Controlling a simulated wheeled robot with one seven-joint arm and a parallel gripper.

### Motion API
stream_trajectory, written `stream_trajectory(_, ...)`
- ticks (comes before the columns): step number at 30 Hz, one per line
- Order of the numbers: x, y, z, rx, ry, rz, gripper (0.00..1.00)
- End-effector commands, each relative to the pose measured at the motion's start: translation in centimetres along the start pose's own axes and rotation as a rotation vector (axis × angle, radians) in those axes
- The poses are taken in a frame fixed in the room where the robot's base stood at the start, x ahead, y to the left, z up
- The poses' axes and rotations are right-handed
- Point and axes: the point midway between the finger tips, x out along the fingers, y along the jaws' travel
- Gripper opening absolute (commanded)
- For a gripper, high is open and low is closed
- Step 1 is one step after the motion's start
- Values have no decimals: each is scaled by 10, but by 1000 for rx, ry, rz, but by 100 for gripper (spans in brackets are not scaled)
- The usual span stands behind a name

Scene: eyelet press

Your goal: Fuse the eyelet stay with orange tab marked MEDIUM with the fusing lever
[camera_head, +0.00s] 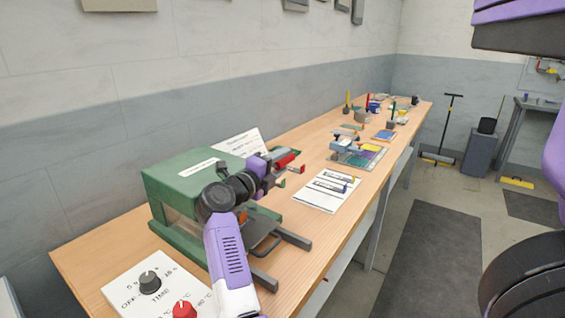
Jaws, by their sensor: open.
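The green press (178,178) stands on the near part of the wooden bench, with my purple and white arm across its front. My gripper (292,176) is open at the press's right side, its fingers pointing right over the bench. I see nothing between the fingers. A small orange patch (251,222) shows low at the press front, beside a thin dark loop (266,241); I cannot tell if it is the stay's tab. No MEDIUM marking is readable.
A control panel (130,293) with a black and a red knob lies at the near end. A white sheet (322,199) with pen-like items lies right of the press. A tray (362,156) and several small things stand farther along the bench (336,232). A dark mat (430,262) covers the floor.

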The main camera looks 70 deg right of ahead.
Motion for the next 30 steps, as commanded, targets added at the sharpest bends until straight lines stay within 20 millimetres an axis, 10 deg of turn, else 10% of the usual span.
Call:
stream_trajectory(12,-62,1,0,1,-2,1,45)
stream_trajectory(23,-70,0,0,1,0,0,45)
stream_trajectory(30,-69,0,-1,0,0,-4,2)
